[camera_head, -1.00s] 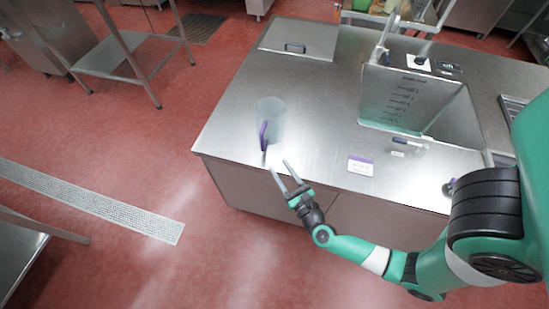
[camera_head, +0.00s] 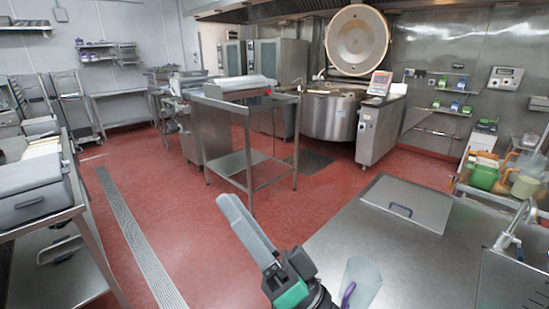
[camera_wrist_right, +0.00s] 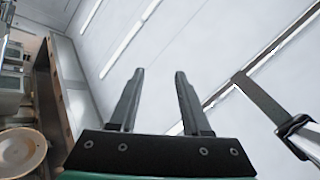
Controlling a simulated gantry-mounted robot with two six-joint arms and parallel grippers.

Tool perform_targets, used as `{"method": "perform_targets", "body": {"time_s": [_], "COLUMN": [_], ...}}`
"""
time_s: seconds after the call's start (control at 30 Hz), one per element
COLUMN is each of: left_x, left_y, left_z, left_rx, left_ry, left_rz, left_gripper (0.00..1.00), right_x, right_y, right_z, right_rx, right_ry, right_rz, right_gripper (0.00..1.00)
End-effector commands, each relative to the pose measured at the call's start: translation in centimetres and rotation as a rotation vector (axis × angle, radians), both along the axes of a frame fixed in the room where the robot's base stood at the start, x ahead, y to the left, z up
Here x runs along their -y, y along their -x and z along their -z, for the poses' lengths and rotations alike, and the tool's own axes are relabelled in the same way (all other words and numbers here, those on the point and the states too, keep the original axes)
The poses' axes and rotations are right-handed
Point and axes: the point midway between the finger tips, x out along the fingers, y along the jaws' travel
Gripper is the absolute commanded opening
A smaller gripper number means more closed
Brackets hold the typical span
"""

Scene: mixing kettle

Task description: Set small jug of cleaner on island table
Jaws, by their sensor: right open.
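A clear, pale jug (camera_head: 365,280) with a purple handle (camera_head: 348,294) stands upright on the island table (camera_head: 420,262), near its edge. The jug's lower part is cut off by the bottom of the head view. My right gripper (camera_head: 233,206) is raised to the left of the jug, apart from it, fingers pointing up and away. In the right wrist view its two fingers (camera_wrist_right: 160,75) are spread with nothing between them, against the ceiling. My left gripper is out of view.
A lid with a handle (camera_head: 408,206) lies at the table's far end. A faucet (camera_head: 515,225) and sink are at the right. A steel stand (camera_head: 250,150) and large kettle (camera_head: 330,112) with raised lid stand farther back. Red floor (camera_head: 185,215) lies left of the island.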

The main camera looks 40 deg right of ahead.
Motion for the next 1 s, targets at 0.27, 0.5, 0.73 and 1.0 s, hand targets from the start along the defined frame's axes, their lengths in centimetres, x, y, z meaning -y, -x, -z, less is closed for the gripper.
{"method": "perform_targets", "body": {"time_s": [0.27, 0.5, 0.73, 1.0], "left_x": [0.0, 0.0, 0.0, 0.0], "left_y": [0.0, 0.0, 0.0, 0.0], "left_z": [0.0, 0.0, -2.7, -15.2], "left_rx": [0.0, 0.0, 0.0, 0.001], "left_ry": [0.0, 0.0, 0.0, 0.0], "left_rz": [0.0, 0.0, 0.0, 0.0], "left_gripper": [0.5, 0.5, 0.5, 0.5], "right_x": [0.2, 0.5, 0.5, 0.5], "right_y": [6.4, 6.7, 6.6, 6.6], "right_z": [-14.0, -14.3, -17.0, -29.4], "right_rx": [0.194, 0.189, 0.189, 0.189], "right_ry": [0.583, 0.611, 0.61, 0.609], "right_rz": [0.677, 0.719, 0.716, 0.715], "right_gripper": [0.48, 0.48, 0.48, 0.48]}}
